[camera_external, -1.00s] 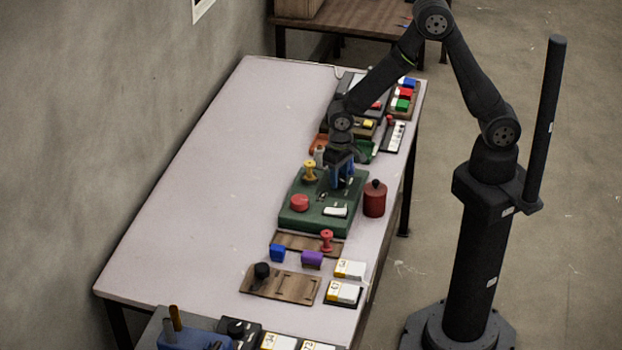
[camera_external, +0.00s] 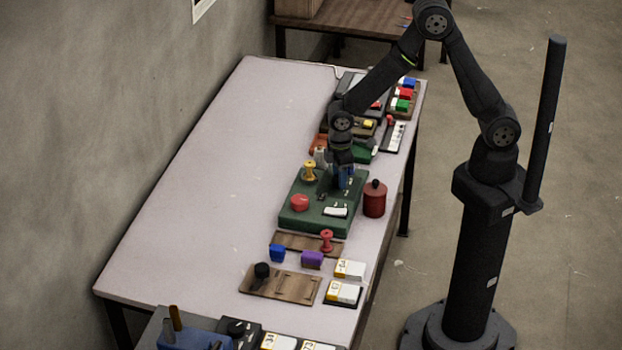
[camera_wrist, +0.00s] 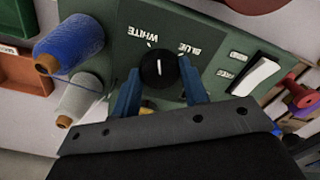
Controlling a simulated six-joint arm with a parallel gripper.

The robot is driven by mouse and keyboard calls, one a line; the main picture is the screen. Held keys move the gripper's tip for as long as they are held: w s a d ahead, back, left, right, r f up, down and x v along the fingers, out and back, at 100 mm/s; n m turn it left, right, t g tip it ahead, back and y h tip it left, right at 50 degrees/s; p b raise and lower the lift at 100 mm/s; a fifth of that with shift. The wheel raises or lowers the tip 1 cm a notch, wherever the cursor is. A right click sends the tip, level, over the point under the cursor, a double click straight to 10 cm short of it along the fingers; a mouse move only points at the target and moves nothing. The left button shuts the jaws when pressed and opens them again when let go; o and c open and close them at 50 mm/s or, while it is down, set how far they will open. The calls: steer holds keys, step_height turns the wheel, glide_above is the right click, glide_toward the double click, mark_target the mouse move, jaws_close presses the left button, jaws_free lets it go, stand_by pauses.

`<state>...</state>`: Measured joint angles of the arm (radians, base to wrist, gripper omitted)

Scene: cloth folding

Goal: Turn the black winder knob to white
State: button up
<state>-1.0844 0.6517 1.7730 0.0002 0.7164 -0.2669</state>
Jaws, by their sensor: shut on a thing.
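The black winder knob (camera_wrist: 158,74) is in the middle of the wrist view, on the green winder box (camera_wrist: 215,80). It has a short white mark on its face. An upside-down WHITE label (camera_wrist: 139,33) is at its upper left and a BLUE label (camera_wrist: 189,49) at its upper right. The mark lies between the two label directions. My gripper (camera_wrist: 159,69) has one blue finger on each side of the knob and is shut on it. In the external view my gripper (camera_external: 342,178) is over the rear of the green box (camera_external: 318,222) and hides the knob.
A red button (camera_external: 300,202) and red canister (camera_external: 375,199) are close by. The table's left side (camera_external: 190,210) is clear.

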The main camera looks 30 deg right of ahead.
steer(key=n, duration=0.4)
steer(key=shift+n, duration=0.4)
stand_by(0.4)
steer(key=o, duration=1)
step_height(320, 180, up, 17)
steer(key=shift+r, duration=0.2)
